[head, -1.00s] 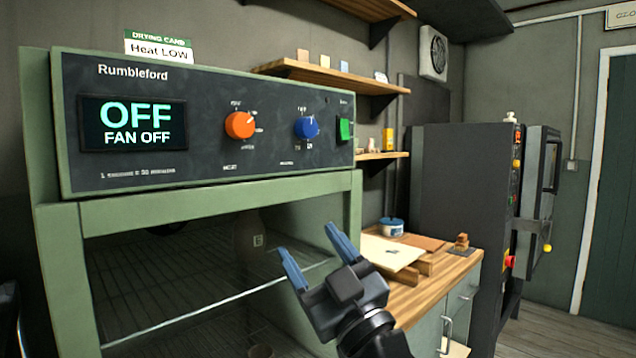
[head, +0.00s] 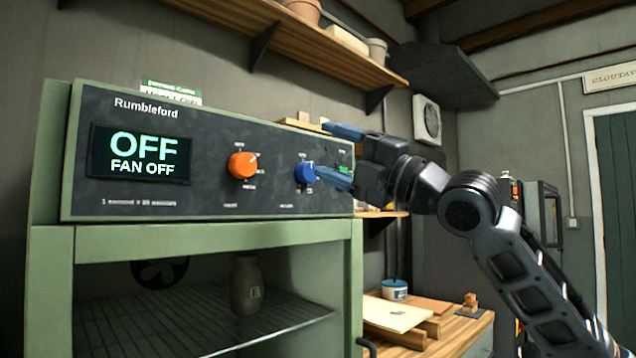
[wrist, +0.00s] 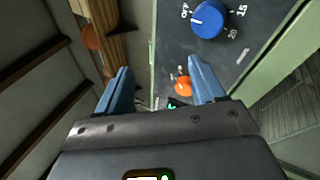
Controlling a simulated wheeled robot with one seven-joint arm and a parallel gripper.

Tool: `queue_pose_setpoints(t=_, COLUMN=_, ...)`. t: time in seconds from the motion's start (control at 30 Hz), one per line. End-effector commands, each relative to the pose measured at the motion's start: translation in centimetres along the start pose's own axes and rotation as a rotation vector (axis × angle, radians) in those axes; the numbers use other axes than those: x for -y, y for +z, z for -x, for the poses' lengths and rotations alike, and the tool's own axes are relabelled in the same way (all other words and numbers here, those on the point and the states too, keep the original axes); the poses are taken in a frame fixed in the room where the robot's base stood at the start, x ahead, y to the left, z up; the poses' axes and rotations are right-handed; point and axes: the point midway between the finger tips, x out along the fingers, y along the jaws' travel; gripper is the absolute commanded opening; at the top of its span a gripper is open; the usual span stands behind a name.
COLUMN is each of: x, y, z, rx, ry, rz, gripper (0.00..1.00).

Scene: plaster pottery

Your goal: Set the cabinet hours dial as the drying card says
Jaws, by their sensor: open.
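The drying cabinet (head: 200,233) is green with a dark panel, and its display (head: 138,154) reads OFF, FAN OFF. A blue dial (head: 305,173) sits on the panel's right and also shows in the wrist view (wrist: 208,20), its white mark pointing left near OFF. An orange dial (head: 242,165) is left of it; it shows in the wrist view too (wrist: 184,86). The drying card (head: 170,92) stands behind the panel's top edge, its lower part hidden and its text too blurred to read. My gripper (head: 322,150) is open and empty, its lower finger close to the blue dial; contact is unclear.
A green button (head: 344,168) right of the blue dial is partly covered by my gripper. A vase (head: 247,285) stands on the rack inside the open cabinet. A wooden shelf (head: 290,38) hangs above. A wooden worktop (head: 452,330) with boards and a tub is lower right.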

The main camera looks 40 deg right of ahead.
Motion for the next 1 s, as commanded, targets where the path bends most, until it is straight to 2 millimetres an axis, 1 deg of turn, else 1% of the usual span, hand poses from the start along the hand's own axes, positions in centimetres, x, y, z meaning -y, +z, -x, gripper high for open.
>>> queue_pose_setpoints(t=0.03, x=0.1, y=0.3, z=0.2, rx=-0.013, ry=-0.040, rz=0.083, gripper=0.69)
queue_pose_setpoints(t=0.1, x=0.2, y=0.7, z=0.3, rx=-0.031, ry=-0.098, rz=0.185, gripper=0.69)
queue_pose_setpoints(t=0.3, x=1.2, y=1.8, z=1.1, rx=-0.081, ry=-0.275, rz=0.456, gripper=0.69)
queue_pose_setpoints(t=0.4, x=1.8, y=2.4, z=1.6, rx=-0.100, ry=-0.348, rz=0.553, gripper=0.69)
queue_pose_setpoints(t=0.5, x=2.2, y=2.9, z=2.0, rx=-0.114, ry=-0.398, rz=0.615, gripper=0.69)
queue_pose_setpoints(t=0.63, x=2.5, y=3.1, z=2.1, rx=-0.123, ry=-0.427, rz=0.648, gripper=0.69)
queue_pose_setpoints(t=0.77, x=2.9, y=3.2, z=1.0, rx=-0.125, ry=-0.429, rz=0.651, gripper=0.69)
queue_pose_setpoints(t=1.0, x=4.4, y=3.2, z=-2.3, rx=-0.124, ry=-0.428, rz=0.649, gripper=0.69)
